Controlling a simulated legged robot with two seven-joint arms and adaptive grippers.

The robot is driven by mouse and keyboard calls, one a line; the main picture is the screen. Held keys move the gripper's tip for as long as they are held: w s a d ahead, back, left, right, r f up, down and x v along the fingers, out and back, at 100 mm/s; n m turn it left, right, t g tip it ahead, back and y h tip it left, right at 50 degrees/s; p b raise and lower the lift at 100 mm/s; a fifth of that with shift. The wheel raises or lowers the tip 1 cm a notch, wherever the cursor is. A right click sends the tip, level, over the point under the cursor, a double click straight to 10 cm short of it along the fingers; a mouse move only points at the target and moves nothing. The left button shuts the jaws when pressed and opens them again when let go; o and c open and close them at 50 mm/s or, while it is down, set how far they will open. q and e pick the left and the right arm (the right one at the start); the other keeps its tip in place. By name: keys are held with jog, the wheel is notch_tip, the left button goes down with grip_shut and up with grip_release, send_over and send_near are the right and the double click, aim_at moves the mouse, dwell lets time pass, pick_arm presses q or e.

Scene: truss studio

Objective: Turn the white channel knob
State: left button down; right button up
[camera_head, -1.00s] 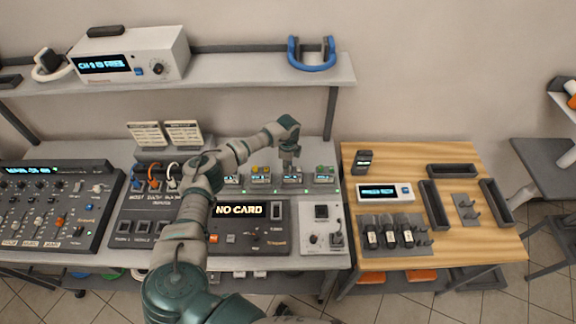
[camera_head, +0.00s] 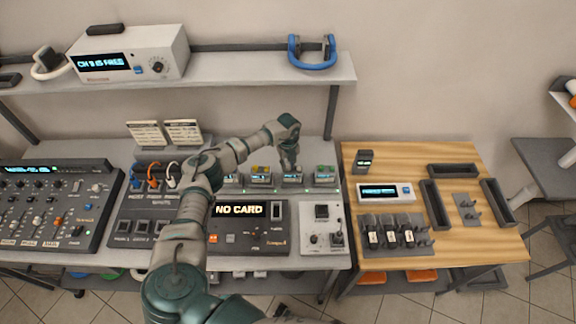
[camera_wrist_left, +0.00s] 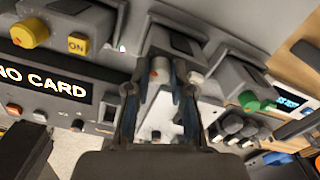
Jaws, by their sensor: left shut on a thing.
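My left gripper (camera_head: 289,164) reaches down over the third module (camera_head: 292,177) in the row of small channel boxes behind the console. A small white button (camera_wrist_left: 196,78) sits beside the knob on the same box. In the head view the gripper hides the knob.
A shelf (camera_head: 230,70) runs above, and a wooden table (camera_head: 430,160) stands at right.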

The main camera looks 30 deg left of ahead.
pick_arm(q)
jog(key=m+b, duration=0.1)
jog(key=m, duration=0.3)
jog(key=shift+f+m, duration=0.1)
jog(key=shift+m, duration=0.2)
jog(key=m+b, duration=0.1)
jog(key=m, duration=0.3)
jog(key=shift+d+m, duration=0.1)
jog(key=shift+m, duration=0.2)
jog(key=m+b, duration=0.1)
jog(key=m, duration=0.4)
jog(key=shift+b, duration=0.35)
jog(key=m+b, duration=0.1)
jog(key=m, duration=0.4)
pick_arm(e)
notch_tip(320, 180, down, 5)
pick_arm(q)
jog(key=m+b, duration=0.1)
jog(key=m, duration=0.3)
jog(key=shift+b, duration=0.35)
jog(key=shift+m+b, duration=0.55)
jog(key=shift+m, duration=1.75)
pick_arm(e)
jog(key=w+a, duration=0.1)
jog(key=w, duration=0.5)
jog(key=shift+w+a+r, duration=0.15)
jog(key=shift+a+r, duration=0.15)
jog(key=shift+r, duration=0.1)
jog(key=shift+w, duration=0.15)
